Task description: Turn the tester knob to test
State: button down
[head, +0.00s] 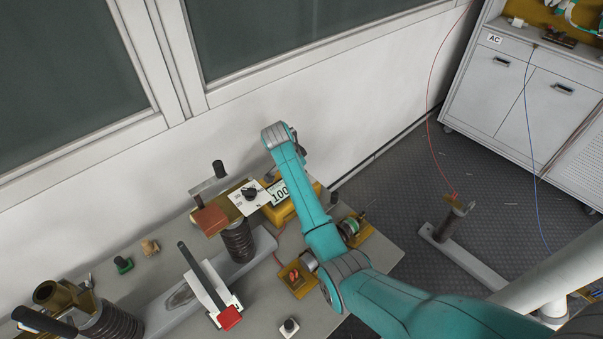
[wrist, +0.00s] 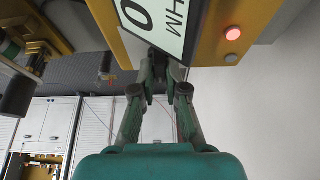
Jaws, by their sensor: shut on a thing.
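The yellow tester (head: 281,215) stands on the bench in the head view, with a white display reading 100. Part of its yellow case (wrist: 208,48) and its display, with the letters HM and a 0, fill the top of the wrist view. A red lamp glows on the case beside the display. My gripper (wrist: 163,72) reaches up to the tester's edge, its fingers closed on a small dark part that I take for the tester knob (wrist: 157,60). The fingertips cover most of the knob, so its setting cannot be read. In the head view my arm hides the knob.
A white plate with a black fitting (head: 249,194) and a brown block (head: 209,220) sit left of the tester. A red-ended lever switch (head: 229,317) stands in front. A green coil (head: 351,227) is right of my arm. The wall is close behind the bench.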

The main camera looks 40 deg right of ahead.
jog(key=c, duration=1.2)
grip_release()
jog(key=v, duration=1.2)
jog(key=shift+s, duration=0.1)
